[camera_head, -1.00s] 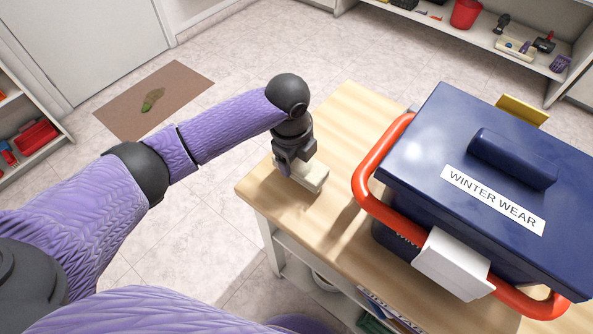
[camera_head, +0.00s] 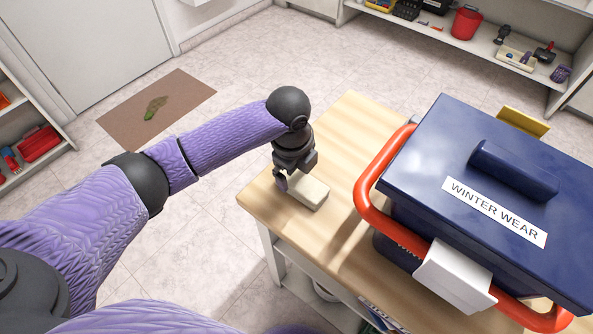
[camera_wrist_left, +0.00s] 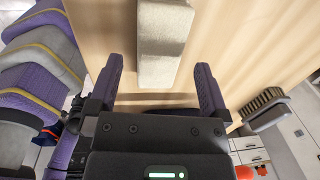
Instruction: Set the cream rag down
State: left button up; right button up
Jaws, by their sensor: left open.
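The cream rag (camera_head: 309,193) is a small folded block lying on the left end of the wooden table top (camera_head: 350,125). My left gripper (camera_head: 288,178) is at the rag's left end in the head view. My right gripper is in neither view.
A navy box (camera_head: 440,150) with a "WINTER WEAR" label and an orange handle (camera_head: 365,195) stands on the table to the right. Bare wood lies between it and the rag. A brush (camera_wrist_left: 264,108) shows right in the wrist view. A brown mat (camera_head: 165,105) lies on the floor.

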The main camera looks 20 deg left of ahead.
aim_at(293, 183)
pick_arm(q)
notch_tip(293, 183, up, 9)
jog(key=p, duration=0.3)
jog(key=shift+s+a+f, duration=0.15)
jog(key=shift+s, duration=0.25)
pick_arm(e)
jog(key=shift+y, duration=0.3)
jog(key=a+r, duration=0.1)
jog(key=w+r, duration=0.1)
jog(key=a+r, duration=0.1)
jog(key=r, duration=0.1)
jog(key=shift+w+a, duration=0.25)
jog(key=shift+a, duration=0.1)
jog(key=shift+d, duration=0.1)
